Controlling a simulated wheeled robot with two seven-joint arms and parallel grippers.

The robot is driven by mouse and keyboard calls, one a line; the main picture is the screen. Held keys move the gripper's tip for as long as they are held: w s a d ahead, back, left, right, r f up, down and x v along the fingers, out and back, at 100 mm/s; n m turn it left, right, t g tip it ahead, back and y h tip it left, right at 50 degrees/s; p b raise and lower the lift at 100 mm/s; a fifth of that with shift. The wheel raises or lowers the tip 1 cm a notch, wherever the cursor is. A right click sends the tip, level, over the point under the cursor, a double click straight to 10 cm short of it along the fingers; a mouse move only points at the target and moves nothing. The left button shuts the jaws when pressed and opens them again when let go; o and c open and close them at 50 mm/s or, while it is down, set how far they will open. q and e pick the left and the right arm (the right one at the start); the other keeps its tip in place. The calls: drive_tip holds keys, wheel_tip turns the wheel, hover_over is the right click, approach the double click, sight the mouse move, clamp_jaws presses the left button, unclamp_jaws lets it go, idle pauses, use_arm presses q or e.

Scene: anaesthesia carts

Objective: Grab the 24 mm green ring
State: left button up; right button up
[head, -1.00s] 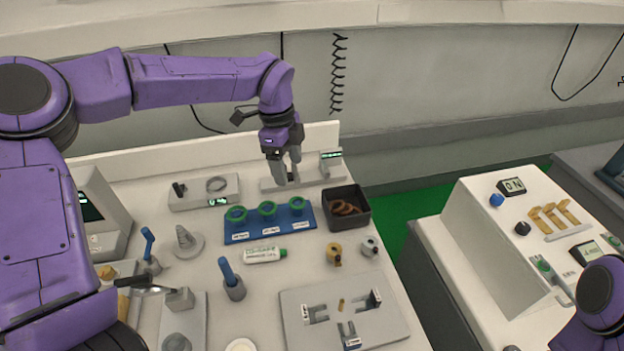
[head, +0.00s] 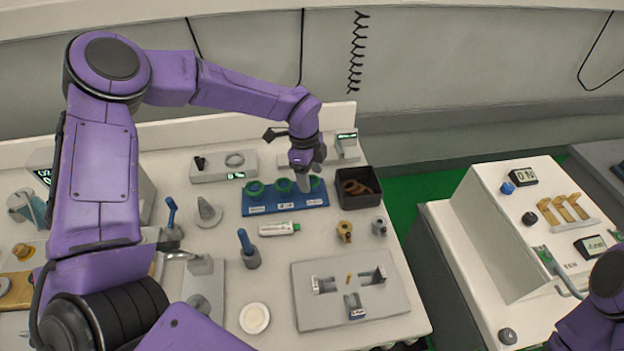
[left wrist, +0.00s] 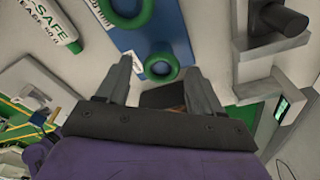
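A blue board (head: 270,201) holds three green rings in a row: a left ring (head: 255,188), a middle ring (head: 283,186) and a right ring (head: 315,182). Small white labels run along its front edge, too small to read. My left gripper (head: 303,187) points down over the right part of the board and partly hides it. In the left wrist view my left gripper (left wrist: 162,80) is open, and the right-hand ring (left wrist: 160,66) shows between and beyond its fingertips, not gripped. Another ring (left wrist: 125,10) is cut by the top edge. My right gripper is out of view.
A black bin (head: 358,202) with brown rings stands just right of the board. A grease tube (head: 279,228) lies in front. A grey box (head: 224,167) and a small display device (head: 346,147) stand behind. A grey fixture plate (head: 340,312) lies nearer.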

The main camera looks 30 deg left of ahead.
use_arm(q)
drive_tip(key=shift+w, duration=0.1)
drive_tip(key=c, duration=0.8)
